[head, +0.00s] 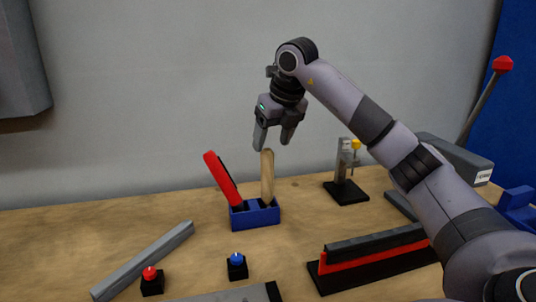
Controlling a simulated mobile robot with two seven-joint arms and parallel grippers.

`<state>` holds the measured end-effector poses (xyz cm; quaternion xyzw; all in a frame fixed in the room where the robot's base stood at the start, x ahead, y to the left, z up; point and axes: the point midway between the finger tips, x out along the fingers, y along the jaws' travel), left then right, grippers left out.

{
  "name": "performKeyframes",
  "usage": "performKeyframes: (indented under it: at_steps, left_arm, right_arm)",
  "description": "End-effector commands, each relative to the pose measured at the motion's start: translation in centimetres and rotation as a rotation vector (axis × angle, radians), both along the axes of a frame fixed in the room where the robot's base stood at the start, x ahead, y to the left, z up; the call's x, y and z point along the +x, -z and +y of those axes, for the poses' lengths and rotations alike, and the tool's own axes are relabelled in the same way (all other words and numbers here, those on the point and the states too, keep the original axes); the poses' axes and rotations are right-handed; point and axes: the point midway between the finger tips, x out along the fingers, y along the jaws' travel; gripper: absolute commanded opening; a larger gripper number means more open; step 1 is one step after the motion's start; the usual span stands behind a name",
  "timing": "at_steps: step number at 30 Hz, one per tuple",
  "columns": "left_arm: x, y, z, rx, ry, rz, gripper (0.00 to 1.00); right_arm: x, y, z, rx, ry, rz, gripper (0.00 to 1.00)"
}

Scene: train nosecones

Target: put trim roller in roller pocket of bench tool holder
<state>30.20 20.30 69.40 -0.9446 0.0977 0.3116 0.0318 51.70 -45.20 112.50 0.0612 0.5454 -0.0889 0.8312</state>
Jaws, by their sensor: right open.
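The blue bench tool holder (256,217) stands on the wooden bench near the middle. A wooden-handled tool (267,178), which looks like the trim roller, stands almost upright in its right part. The lower end is hidden inside the holder, so I cannot see the roller itself. A red-handled tool (222,178) leans to the left out of the holder's left part. My right gripper (272,144) points down with its fingers apart, just above the top of the wooden handle. It holds nothing. My left gripper is out of view.
A grey bar (145,262), a red button (150,275) and a blue button (237,261) lie in front. A black and red rail fixture (372,258) is at front right. A small stand with a yellow knob (346,188) is behind it. A lever with a red knob (502,64) is far right.

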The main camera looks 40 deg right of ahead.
Motion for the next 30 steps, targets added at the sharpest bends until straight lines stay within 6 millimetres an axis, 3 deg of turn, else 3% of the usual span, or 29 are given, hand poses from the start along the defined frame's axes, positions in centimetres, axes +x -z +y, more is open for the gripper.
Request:
performKeyframes:
  at_steps: [3,9,30]
  left_arm:
    - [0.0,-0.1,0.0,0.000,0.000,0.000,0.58]
    - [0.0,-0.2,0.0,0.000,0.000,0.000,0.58]
    - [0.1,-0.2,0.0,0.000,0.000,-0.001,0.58]
  right_arm:
    - [-0.7,-1.9,0.2,-0.001,0.000,-0.003,0.65]
    - [-1.3,-3.1,0.3,-0.001,0.000,0.000,0.65]
    - [-1.3,-3.1,0.3,-0.001,0.000,0.001,0.65]
